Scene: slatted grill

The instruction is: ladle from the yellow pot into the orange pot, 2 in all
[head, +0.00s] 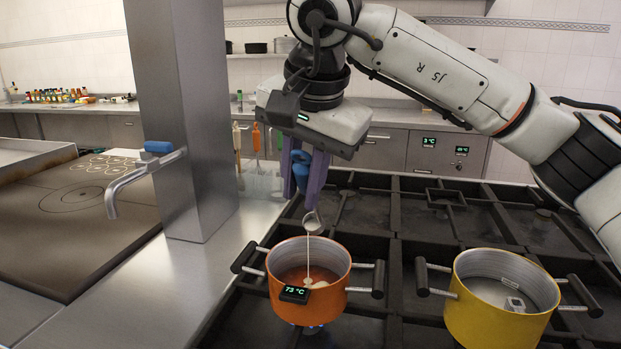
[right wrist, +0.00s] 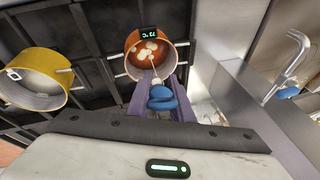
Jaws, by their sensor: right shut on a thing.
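My right gripper (head: 305,190) is shut on the blue handle of a ladle (head: 311,222). The ladle's small metal bowl is tilted above the orange pot (head: 337,289), and a thin white stream runs from it into the pot. White patches lie on the reddish contents. A display on the pot's front reads 73 °C. The yellow pot (head: 484,318) stands to the right with pale liquid inside and a small white device at its inner wall. In the right wrist view, the purple fingers (right wrist: 158,98) hold the blue handle over the orange pot (right wrist: 134,72). My left gripper is out of view.
Both pots stand on a black slatted grill (head: 375,212). A steel column (head: 190,130) and a tap with a blue handle (head: 140,180) are on the left, beside a flat cooking plate (head: 70,225). Hanging utensils (head: 256,139) show behind the gripper.

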